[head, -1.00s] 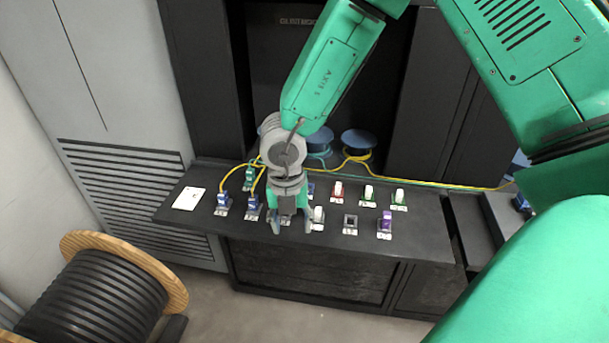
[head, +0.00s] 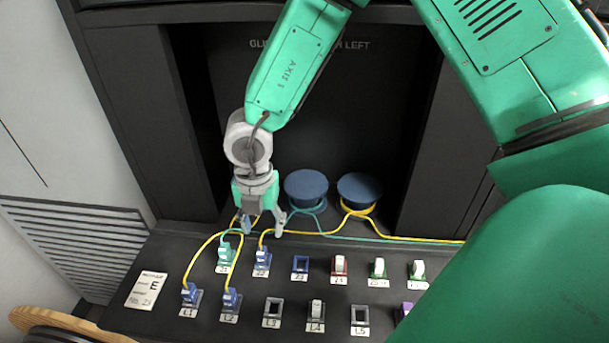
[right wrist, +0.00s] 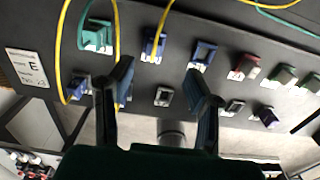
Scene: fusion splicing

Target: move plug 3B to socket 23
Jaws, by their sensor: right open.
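My right gripper (head: 263,228) is open and empty behind and above the back row, near the plug at the place marked 22. Blue plugs with yellow cables sit at 22 (head: 262,257), at L1 (head: 191,293) and at L2 (head: 231,298). I cannot read 3B on any plug. Socket 23 (head: 300,265) is an empty blue frame just right of the plug at 22. The right wrist view shows the open fingers (right wrist: 162,88), the plug at 22 (right wrist: 154,46) and socket 23 (right wrist: 204,54) beyond them. The L2 plug is partly behind a finger there. My left gripper is not in view.
A green plug (head: 225,254) sits at 21. Red (head: 339,265) and green (head: 378,268) places stand to the right. L3 (head: 273,309) and L5 (head: 360,317) are empty frames. Yellow and green cables run behind the back row to blue spools (head: 306,187). A card (head: 146,289) lies left.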

